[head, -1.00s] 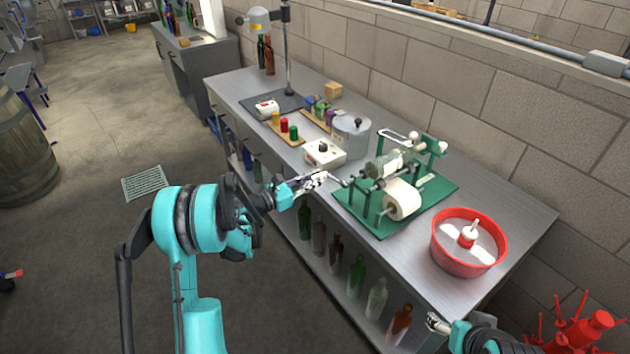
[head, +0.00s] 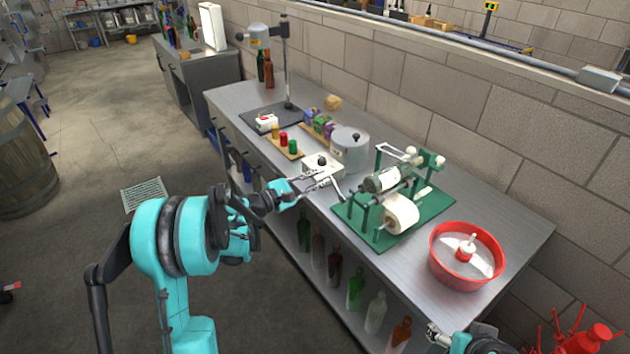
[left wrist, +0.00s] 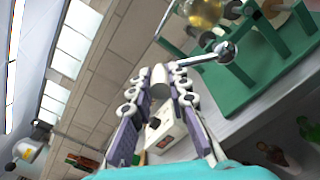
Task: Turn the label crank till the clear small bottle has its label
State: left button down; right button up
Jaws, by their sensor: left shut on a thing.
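The green labelling machine (head: 425,203) stands on the steel bench. A small pale, see-through bottle (head: 382,180) lies on its rollers, above the white label roll (head: 401,214). Whether a label is on the bottle is too small to tell. The crank (head: 338,188) sticks out on the machine's left side. My left gripper (head: 322,178) is shut on the crank's handle. In the left wrist view the pale handle (left wrist: 158,82) sits between the fingertips, with the crank arm (left wrist: 205,58) running to a round hub. My right gripper (head: 433,331) is at the bottom edge, apart from the machine.
A red round tub (head: 467,256) stands right of the machine. A white box with a black knob (head: 322,167) and a grey lidded pot (head: 350,150) stand close to the left gripper. Several bottles stand on the shelf below.

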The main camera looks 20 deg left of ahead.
pick_arm(q)
jog(key=shift+s+d+r, duration=0.5)
jog(key=shift+d+r, duration=0.15)
jog(key=shift+r, duration=0.2)
jog(key=s+d+r+m, duration=0.1)
jog(key=s+d+m, duration=0.3)
jog(key=d, duration=0.1)
jog(key=shift+m, duration=0.4)
jog(key=shift+s+d+r, duration=0.1)
jog(key=c, duration=1.5)
grip_release()
jog(key=shift+o, duration=0.2)
jog(key=shift+w+a, duration=0.2)
